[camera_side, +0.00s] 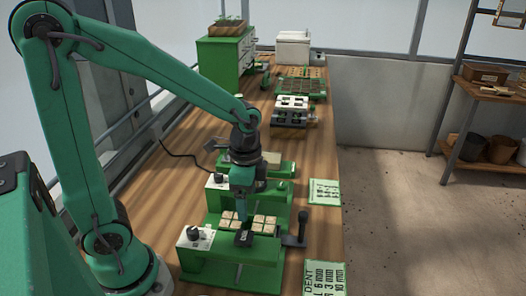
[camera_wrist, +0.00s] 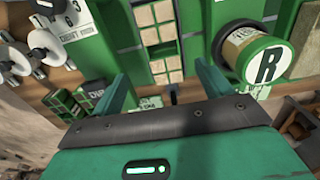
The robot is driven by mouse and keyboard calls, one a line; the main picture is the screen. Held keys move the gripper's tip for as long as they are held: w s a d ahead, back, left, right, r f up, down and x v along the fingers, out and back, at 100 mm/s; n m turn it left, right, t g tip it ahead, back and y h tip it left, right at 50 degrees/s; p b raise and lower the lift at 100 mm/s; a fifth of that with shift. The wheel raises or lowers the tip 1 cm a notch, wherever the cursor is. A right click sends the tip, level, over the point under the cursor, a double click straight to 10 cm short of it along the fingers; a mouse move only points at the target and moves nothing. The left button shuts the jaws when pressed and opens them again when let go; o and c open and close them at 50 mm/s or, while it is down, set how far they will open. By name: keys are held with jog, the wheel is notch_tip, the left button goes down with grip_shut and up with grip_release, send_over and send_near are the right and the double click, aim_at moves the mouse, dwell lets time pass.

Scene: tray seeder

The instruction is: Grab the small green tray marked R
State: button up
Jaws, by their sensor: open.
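A large black R on a white disc shows in the wrist view on a round green-rimmed piece (camera_wrist: 245,50), right of my gripper (camera_wrist: 163,76). It looks more like a drum than a tray. A green tray of beige square cells (camera_wrist: 160,35) shows beyond and between my fingertips; I see no R on it. In the side view the beige cells (camera_side: 263,219) lie on a green machine, with my gripper (camera_side: 242,217) pointing down over them. My fingers are apart with nothing between them. I cannot make out the R in the side view.
A white box with a black knob (camera_side: 194,237) is left of the cells, and a black lever (camera_side: 301,229) right. Printed cards (camera_side: 325,192) lie at the bench's right edge. Another green machine (camera_side: 262,165) stands behind. Bare wood (camera_side: 313,160) shows on the right.

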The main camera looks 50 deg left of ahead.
aim_at(248, 228)
jog(key=shift+f, duration=1.3)
jog(key=shift+w+a+f, duration=0.1)
jog(key=shift+a+f, duration=0.05)
jog(key=shift+f, duration=1.15)
jog(key=shift+a+f, duration=0.1)
jog(key=shift+f, duration=1.15)
jog(key=shift+c, duration=0.5)
jog(key=c, duration=1)
